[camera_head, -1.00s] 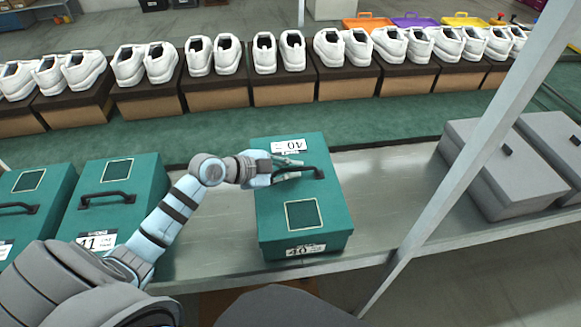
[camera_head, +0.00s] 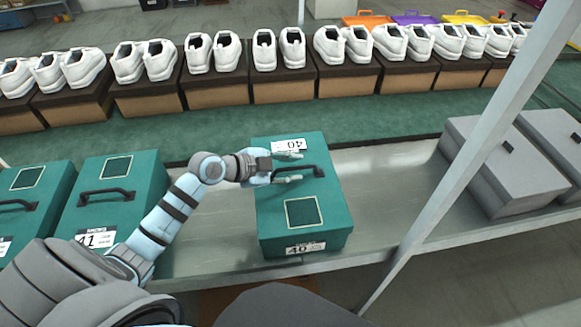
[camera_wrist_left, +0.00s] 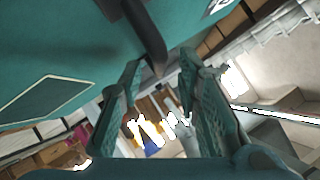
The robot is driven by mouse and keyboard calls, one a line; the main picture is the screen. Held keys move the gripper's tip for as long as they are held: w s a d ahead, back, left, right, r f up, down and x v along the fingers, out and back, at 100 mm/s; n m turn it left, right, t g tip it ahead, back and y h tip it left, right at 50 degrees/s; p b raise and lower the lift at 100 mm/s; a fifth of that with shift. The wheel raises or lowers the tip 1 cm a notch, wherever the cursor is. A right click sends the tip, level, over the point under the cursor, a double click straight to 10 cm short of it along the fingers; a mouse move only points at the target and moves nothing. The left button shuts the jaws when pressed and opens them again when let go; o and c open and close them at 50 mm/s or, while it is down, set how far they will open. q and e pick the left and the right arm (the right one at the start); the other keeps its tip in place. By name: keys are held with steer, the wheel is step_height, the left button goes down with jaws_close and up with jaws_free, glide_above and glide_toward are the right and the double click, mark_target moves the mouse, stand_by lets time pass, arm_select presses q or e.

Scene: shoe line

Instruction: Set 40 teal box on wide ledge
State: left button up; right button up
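The teal 40 box (camera_head: 330,215) sits flat on the metal ledge (camera_head: 390,185) in the head view, with a black handle (camera_head: 300,171) and white 40 labels. My left gripper (camera_head: 294,167) is open over the box's lid, its fingers spread to either side of the handle. In the left wrist view, the open fingers (camera_wrist_left: 158,85) show with the handle (camera_wrist_left: 148,40) near their tips, and the teal box (camera_wrist_left: 60,50) fills the upper left. Whether a finger touches the handle I cannot tell. My right gripper is not in view.
Teal boxes, one labelled 41 (camera_head: 140,195), stand to the left. Grey boxes (camera_head: 500,165) stand on the right, beyond a slanted metal post (camera_head: 475,130). White shoes on brown boxes (camera_head: 280,90) line the back along a green belt (camera_head: 390,122). Bare ledge lies right of the 40 box.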

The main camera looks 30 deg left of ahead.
arm_select(q)
steer(key=shift+s+f, duration=0.1)
steer(key=shift+s+a, duration=0.2)
steer(key=shift+a, duration=0.05)
steer(key=v, duration=0.7)
steer(key=shift+r, duration=0.25)
steer(key=shift+w+d, duration=0.1)
steer(key=shift+f, duration=0.1)
